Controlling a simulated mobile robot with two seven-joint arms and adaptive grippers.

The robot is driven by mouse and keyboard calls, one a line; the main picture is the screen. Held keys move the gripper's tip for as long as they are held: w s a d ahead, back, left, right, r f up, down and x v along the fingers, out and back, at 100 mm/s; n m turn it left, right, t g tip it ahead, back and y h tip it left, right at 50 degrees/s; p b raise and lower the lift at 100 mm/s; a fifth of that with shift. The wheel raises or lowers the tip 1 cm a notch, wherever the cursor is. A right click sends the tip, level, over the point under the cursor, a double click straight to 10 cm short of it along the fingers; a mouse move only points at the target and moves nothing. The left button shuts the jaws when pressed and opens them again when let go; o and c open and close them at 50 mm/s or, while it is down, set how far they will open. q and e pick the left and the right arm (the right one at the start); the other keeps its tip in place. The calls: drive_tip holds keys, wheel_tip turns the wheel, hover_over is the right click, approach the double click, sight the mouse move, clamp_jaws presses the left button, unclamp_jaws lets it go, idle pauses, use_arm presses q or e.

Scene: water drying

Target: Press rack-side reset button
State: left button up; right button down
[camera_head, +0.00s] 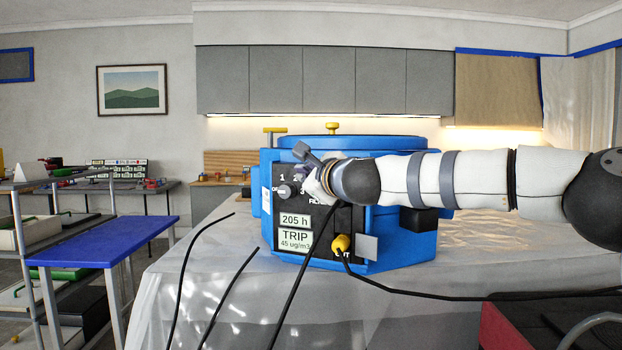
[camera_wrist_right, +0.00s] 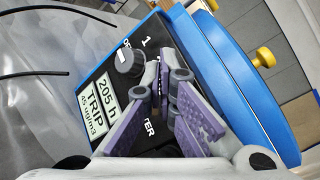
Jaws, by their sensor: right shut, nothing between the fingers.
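A blue machine (camera_head: 405,240) stands on a sheeted table, with a black front panel (camera_head: 320,255). The panel carries a grey round knob (camera_head: 287,191), a "205 h" label (camera_head: 294,220) and a "TRIP 45 ug/m3" label (camera_head: 295,240). My right gripper (camera_head: 305,172) is shut and empty, in front of the panel's upper part, right of the knob. In the right wrist view its purple fingers (camera_wrist_right: 159,82) meet close to the panel beside the dark knob (camera_wrist_right: 128,60). Contact cannot be told. I cannot make out a reset button; the fingers hide part of the panel. My left gripper is not in view.
A yellow plug (camera_head: 341,243) with a black cord sits low on the panel. Black cables (camera_head: 208,262) run over the plastic sheet (camera_head: 215,290). A blue-topped rack (camera_head: 105,241) stands at left. A red thing (camera_head: 505,325) is at lower right.

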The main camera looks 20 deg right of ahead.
drive_tip(key=shift+w+d, duration=0.3)
drive_tip(key=shift+w, duration=0.05)
idle(0.3)
drive_tip(key=shift+s, duration=0.1)
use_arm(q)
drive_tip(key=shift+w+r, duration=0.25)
use_arm(e)
drive_tip(key=shift+s+a, duration=0.6)
drive_tip(key=shift+s, duration=0.05)
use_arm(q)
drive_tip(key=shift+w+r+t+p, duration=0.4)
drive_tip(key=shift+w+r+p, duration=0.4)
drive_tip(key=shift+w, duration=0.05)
use_arm(e)
drive_tip(key=s+a, duration=0.3)
drive_tip(key=shift+s+a, duration=0.15)
drive_tip(key=shift+s, duration=0.25)
drive_tip(key=shift+f, duration=0.1)
